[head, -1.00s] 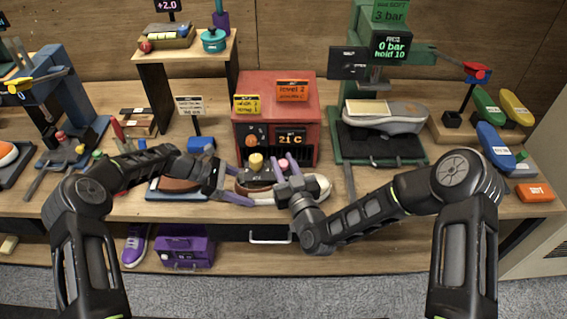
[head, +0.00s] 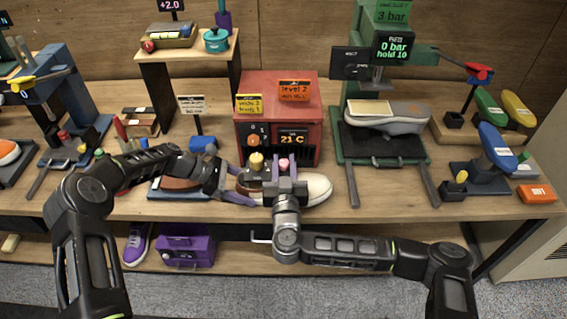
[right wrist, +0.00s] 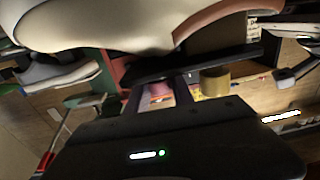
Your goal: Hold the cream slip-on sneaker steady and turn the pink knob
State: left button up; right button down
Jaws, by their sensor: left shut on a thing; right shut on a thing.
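The cream slip-on sneaker (head: 318,188) lies on its side of the bench in front of a red box, its pale toe to the right and its brown part to the left. My left gripper (head: 243,183) is shut on the sneaker's brown end. The pink knob (head: 284,163) sticks up behind the sneaker, beside a yellow knob (head: 257,160). My right gripper (head: 284,161) is upright, with its purple fingers shut on the pink knob. In the right wrist view, the sneaker (right wrist: 120,25) fills the top and the yellow knob (right wrist: 215,80) is right of the fingers.
The red box (head: 305,90) with a lit display stands right behind the knobs. A green press (head: 345,150) holding a grey shoe is to the right. A purple box (head: 187,250) sits on the lower shelf.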

aim_at(286, 169)
pick_arm(q)
jog(key=shift+s+d, duration=0.1)
jog(key=shift+d, duration=0.15)
pick_arm(e)
jog(key=shift+a+f, duration=0.1)
jog(key=shift+f, duration=0.2)
pick_arm(q)
jog(key=shift+o, duration=0.2)
pick_arm(e)
jog(key=c, duration=1.4)
grip_release()
pick_arm(q)
jog(key=shift+c, duration=0.2)
pick_arm(e)
jog(key=o, duration=0.3)
jog(key=shift+d+r, duration=0.1)
jog(key=shift+d, duration=0.15)
pick_arm(q)
jog(key=shift+a, duration=0.1)
pick_arm(e)
jog(key=shift+s, duration=0.35)
pick_arm(q)
jog(key=shift+a, duration=0.15)
pick_arm(e)
jog(key=s, duration=0.6)
jog(key=shift+s+d, duration=0.15)
jog(key=shift+s, duration=0.2)
